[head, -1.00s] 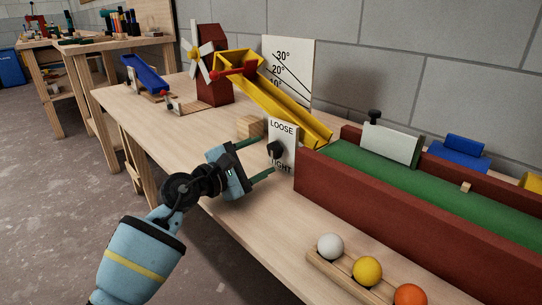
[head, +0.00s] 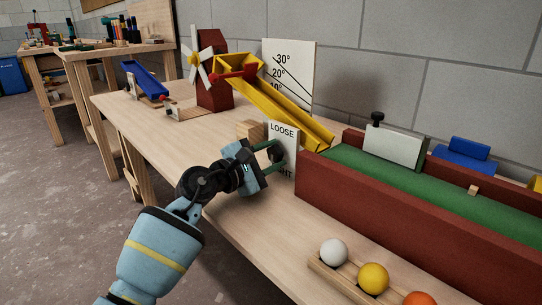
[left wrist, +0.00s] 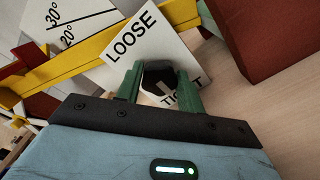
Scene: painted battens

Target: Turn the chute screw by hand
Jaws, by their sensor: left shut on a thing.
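The chute screw is a black knob (head: 277,153) on a white panel (head: 285,131) marked LOOSE at the top and TIGHT at the bottom; TIGHT is partly hidden. My left gripper (head: 279,156) is shut on the knob, which also shows between its green fingers in the left wrist view (left wrist: 160,76). A pale mark shows on the knob's face there. The yellow chute (head: 285,108) slopes down to the right behind the panel. Its angle board (head: 300,62) reads 30° and 20°. My right gripper is not in view.
A red-walled trough (head: 375,208) with a green bed stands right of the panel. A ball rack (head: 322,267) with white, yellow and orange balls lies in front. Wood blocks (head: 250,129) sit behind my gripper. A windmill (head: 213,95) stands further back. The left front tabletop is clear.

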